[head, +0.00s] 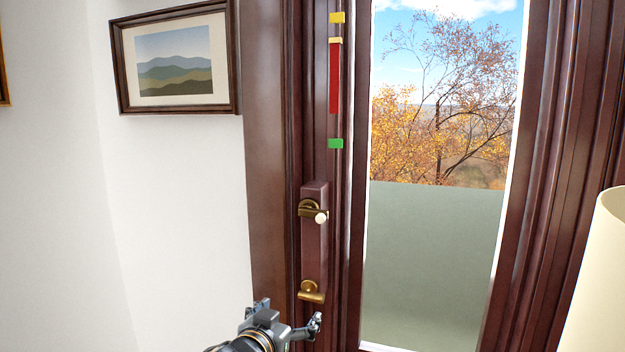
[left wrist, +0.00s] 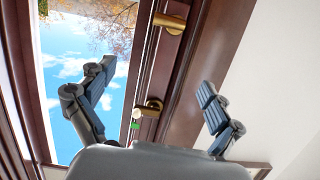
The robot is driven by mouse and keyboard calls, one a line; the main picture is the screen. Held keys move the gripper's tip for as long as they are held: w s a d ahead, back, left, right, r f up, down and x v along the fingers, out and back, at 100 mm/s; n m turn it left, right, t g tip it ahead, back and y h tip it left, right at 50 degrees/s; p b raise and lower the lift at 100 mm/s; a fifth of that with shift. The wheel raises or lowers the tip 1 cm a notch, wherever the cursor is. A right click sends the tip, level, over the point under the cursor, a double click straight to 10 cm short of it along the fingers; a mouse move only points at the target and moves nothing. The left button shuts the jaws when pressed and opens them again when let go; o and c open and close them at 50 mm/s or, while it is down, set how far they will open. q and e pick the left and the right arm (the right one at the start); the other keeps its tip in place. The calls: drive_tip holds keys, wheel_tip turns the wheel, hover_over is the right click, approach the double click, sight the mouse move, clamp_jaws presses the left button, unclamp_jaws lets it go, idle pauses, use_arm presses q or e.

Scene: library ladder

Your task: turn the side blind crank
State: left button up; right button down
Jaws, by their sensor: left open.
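The side blind crank (head: 308,207) is a brass piece with a white knob (head: 321,217), mounted on a dark wooden plate on the window frame. The crank (left wrist: 153,104) also shows in the left wrist view, low between the fingers, its white knob partly over a green mark. A grey-green blind (head: 430,260) covers the lower part of the window. My left gripper (head: 289,312) is open and empty, below the crank and the lower brass fitting. Its spread fingers (left wrist: 157,82) show in the left wrist view. My right gripper is not in view.
A lower brass fitting (head: 311,292) sits on the same plate. A red strip (head: 335,78) stands between yellow (head: 337,17) and green (head: 335,143) marks. A cream lampshade (head: 600,280) is at right. A framed picture (head: 175,62) hangs on the left wall.

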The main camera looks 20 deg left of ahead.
sight(312, 212)
use_arm(q)
wheel_tip(312, 212, up, 15)
drive_tip(key=w+t+p, duration=0.3)
drive_tip(key=w+p, duration=0.1)
drive_tip(key=w, duration=0.6)
drive_tip(key=w+p, duration=0.2)
drive_tip(key=w, duration=0.4)
drive_tip(key=shift+w+a+r, duration=0.15)
drive_tip(key=shift+w, duration=0.25)
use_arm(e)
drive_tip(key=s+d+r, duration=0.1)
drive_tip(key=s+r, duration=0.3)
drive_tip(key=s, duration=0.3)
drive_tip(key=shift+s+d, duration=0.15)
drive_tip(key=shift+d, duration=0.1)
use_arm(q)
drive_tip(key=c, duration=1.2)
drive_tip(key=shift+m, duration=0.3)
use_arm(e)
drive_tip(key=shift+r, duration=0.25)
